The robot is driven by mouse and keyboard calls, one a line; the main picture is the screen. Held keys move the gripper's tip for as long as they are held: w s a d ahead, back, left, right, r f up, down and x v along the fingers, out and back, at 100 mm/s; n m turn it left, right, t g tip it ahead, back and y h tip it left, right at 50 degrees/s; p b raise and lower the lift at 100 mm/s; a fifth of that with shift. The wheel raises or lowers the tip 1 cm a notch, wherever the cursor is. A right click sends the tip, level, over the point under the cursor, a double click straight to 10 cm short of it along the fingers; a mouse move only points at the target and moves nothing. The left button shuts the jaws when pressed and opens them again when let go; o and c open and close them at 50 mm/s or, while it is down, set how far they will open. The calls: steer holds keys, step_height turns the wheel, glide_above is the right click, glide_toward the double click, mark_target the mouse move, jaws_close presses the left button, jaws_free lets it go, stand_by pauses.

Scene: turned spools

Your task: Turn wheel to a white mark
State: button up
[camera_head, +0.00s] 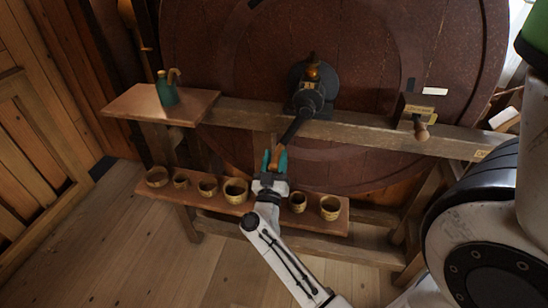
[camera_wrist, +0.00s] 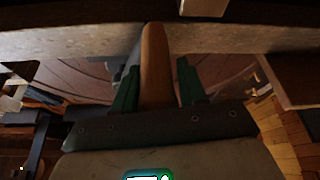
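The wheel (camera_head: 215,60) is a large, dark red-brown disc standing upright behind a wooden rail. A dark crank arm (camera_head: 296,125) runs down from its hub (camera_head: 312,88) to a wooden handle (camera_head: 276,160). A white mark (camera_head: 434,91) shows at the right of the wheel. A thin pale mark (camera_head: 410,84) lies just left of it. My gripper (camera_head: 275,161) is at the handle, with one teal finger on each side. In the wrist view the handle (camera_wrist: 154,65) stands between the green fingers; whether they press on it is unclear.
A wooden rail (camera_head: 240,112) crosses in front of the wheel. A block with a wooden peg (camera_head: 421,132) sits on it at right. A green jug (camera_head: 167,92) stands on the left shelf (camera_head: 130,103). Several cups, including one at left (camera_head: 157,177), line a low bench.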

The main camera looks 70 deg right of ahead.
steer(key=o, duration=0.3)
steer(key=shift+w+r, duration=0.35)
steer(key=shift+w, duration=0.2)
steer(key=shift+o, duration=0.2)
steer(key=shift+a, duration=0.1)
steer(key=b+v, duration=0.1)
steer(key=v, duration=0.9)
steer(key=shift+a+f, duration=0.2)
steer(key=shift+a, duration=0.15)
